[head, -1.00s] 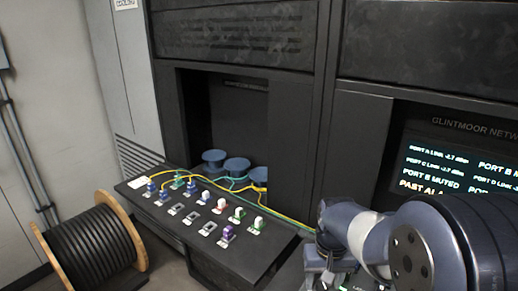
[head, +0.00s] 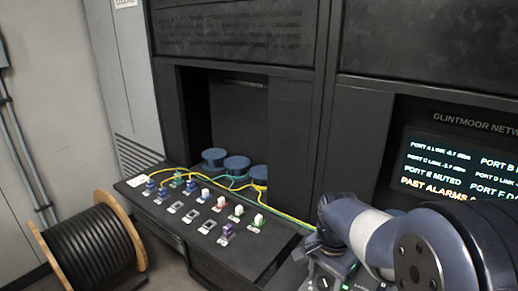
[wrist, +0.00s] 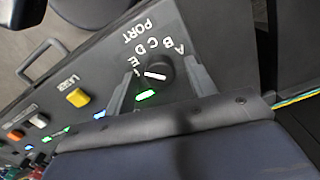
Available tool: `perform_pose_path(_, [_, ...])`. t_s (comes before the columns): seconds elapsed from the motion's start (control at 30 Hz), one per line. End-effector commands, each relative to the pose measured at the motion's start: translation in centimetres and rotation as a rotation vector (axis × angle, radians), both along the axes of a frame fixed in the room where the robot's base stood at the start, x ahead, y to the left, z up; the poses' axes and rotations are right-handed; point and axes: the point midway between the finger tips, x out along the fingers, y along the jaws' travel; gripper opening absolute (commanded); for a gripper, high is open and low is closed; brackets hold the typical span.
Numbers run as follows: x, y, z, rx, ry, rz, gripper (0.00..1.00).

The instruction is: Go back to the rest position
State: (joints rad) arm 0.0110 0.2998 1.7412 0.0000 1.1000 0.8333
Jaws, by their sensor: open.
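My gripper (wrist: 162,88) is open in the wrist view, its two grey fingers apart. A dark rotary knob (wrist: 154,73) with a white pointer mark shows between and beyond the fingers. The label PORT and letters stand around it; I cannot tell the exact letter it points to. No finger is seen closed on the knob. In the head view the knob (head: 322,284) shows at the bottom edge, beside my arm; my fingers are not clearly seen there.
The panel carries a yellow button (wrist: 78,97), a white button (wrist: 40,120) and a handle (wrist: 40,60). A sloped connector board (head: 250,258) with coloured plugs and yellow cables lies left of my arm. A cable drum (head: 92,245) stands further left. A lit screen (head: 465,170) is behind my arm.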

Motion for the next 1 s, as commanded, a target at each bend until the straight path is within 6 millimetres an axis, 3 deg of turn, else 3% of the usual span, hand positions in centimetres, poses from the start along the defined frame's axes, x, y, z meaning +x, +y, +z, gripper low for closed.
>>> perform_pose_path(0.57, [0.0, 0.0, -0.1, 0.0, 0.001, -0.445, 0.53])
perform_pose_path(0.7, [0.0, 0.0, 1.6, 0.001, -0.002, -0.441, 0.53])
perform_pose_path(1.0, [0.0, 0.0, 2.3, 0.0, 0.001, -0.44, 0.53])
